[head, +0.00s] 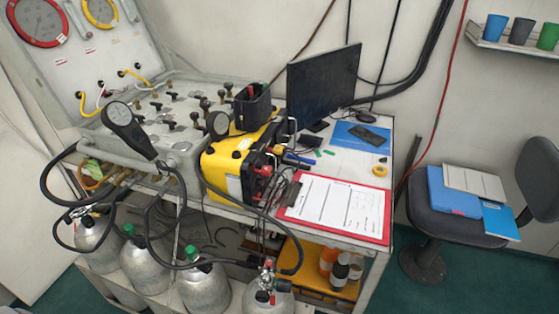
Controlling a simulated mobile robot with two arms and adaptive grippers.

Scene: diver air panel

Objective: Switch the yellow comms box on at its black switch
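The yellow comms box (228,165) stands on the bench near the middle of the head view, tilted in the picture. Its darker side, with black fittings and red and black plugs (263,172), faces right and toward me. I cannot pick out the black switch among these small dark parts, nor tell its position. A black pen cup (252,106) stands behind the box. Neither of my grippers shows in this view.
A grey valve panel (175,135) is left of the box, with black hoses looping down to several gas cylinders (205,288). A red clipboard (335,208) lies right of the box, before a dark monitor (322,85). A chair (455,225) holds folders at right.

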